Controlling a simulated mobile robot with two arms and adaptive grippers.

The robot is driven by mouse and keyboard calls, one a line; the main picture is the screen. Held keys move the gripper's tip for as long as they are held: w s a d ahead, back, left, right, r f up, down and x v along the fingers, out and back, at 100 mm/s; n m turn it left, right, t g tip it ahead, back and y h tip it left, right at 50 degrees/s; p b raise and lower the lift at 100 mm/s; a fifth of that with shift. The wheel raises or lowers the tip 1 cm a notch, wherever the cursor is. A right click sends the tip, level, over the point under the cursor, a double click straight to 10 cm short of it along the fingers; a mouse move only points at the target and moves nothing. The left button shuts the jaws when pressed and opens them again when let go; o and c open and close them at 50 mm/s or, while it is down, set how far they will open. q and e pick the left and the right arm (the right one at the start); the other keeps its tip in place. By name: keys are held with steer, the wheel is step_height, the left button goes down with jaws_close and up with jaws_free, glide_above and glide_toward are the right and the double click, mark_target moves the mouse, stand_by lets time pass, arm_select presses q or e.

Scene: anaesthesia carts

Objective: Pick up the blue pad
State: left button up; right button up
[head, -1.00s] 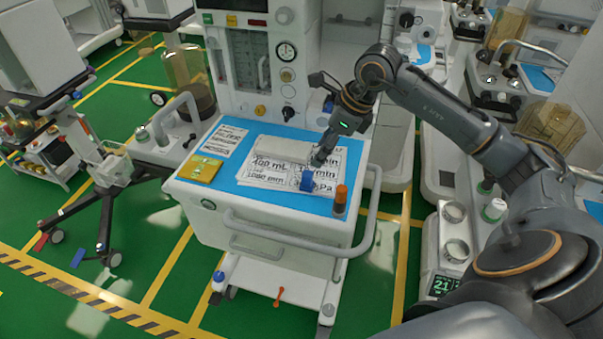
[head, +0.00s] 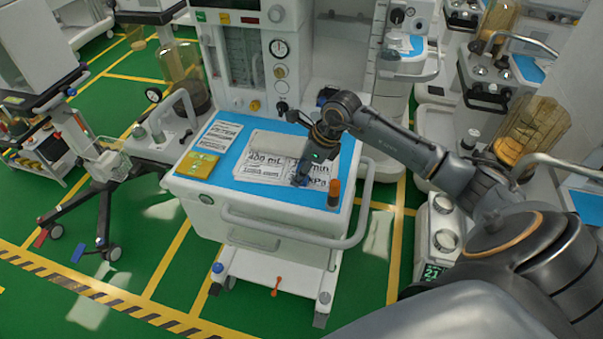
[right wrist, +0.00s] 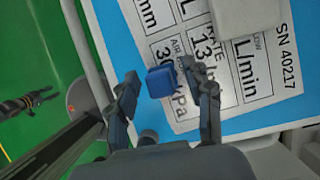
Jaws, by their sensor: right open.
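The blue pad (right wrist: 161,83) looks like a small blue block lying on the printed white sheet on the cart top. In the head view it is mostly hidden behind my right gripper (head: 304,172). In the right wrist view my right gripper (right wrist: 162,76) is open, with one finger on each side of the pad. A gap shows between the pad and each finger, so it is not gripped. My left gripper is in neither view.
An orange-capped vial (head: 334,190) stands close to the right of the gripper at the cart's front edge. A yellow packet (head: 198,165) lies at the left. A white handrail (head: 300,238) runs along the front. The cart's machine (head: 250,55) rises behind.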

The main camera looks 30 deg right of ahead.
jaws_close()
steer(key=shift+r, duration=0.1)
steer(key=shift+r+b, duration=0.45)
steer(key=shift+r, duration=0.05)
steer(key=s+a+r+b, duration=0.2)
steer(key=s+r, duration=0.4)
steer(key=s+a+r+b, duration=0.2)
steer(key=s+r+b, duration=0.1)
steer(key=s+r, duration=0.3)
steer(key=shift+s+a, duration=0.35)
steer(key=shift+s, duration=0.3)
